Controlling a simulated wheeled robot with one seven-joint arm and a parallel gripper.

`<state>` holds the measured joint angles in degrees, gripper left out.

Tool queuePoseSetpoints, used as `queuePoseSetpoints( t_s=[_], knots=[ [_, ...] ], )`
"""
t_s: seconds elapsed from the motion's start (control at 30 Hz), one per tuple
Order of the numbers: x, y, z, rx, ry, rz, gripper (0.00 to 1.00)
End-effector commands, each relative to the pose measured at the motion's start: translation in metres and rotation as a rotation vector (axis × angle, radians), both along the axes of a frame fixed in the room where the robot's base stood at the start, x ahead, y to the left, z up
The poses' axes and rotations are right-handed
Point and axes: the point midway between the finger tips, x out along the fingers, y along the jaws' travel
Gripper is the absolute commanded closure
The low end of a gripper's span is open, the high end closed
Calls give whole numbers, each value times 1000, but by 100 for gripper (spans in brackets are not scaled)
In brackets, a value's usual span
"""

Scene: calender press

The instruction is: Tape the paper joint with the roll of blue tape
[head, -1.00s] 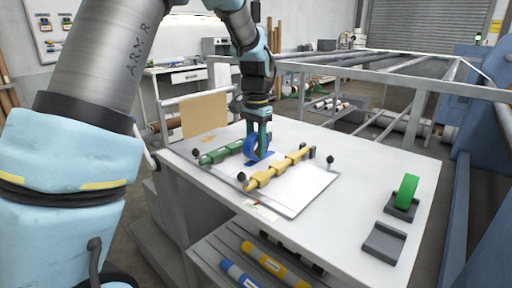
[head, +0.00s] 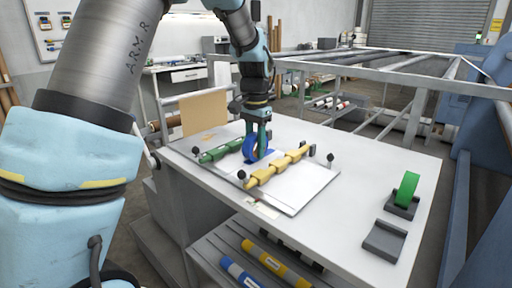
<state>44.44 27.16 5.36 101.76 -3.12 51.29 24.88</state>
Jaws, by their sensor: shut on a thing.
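My gripper (head: 262,142) points down over the table and is shut on the roll of blue tape (head: 249,147), which stands on edge. The roll is low over the white paper (head: 290,190), between a green bar (head: 221,151) and a yellow bar (head: 275,171). A short stretch of blue shows at the roll's foot, on or just above the paper. The joint itself is too small or hidden to make out.
Black knobs (head: 330,157) stand near the bar ends. The table (head: 350,170) is clear between. Yellow and blue rolls (head: 276,265) lie on a lower shelf.

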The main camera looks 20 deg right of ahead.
Motion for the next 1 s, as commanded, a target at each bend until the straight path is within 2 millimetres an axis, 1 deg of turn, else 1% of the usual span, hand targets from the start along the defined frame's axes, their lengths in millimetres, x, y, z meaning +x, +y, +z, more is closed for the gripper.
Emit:
queuePoseSetpoints(
  t_s=[0.2,0.63,1.0],
  knots=[
    [-3,6,2,0,-1,0,100],
    [-4,8,1,-1,0,0,100],
    [-9,17,-1,0,0,-1,100]
  ],
)
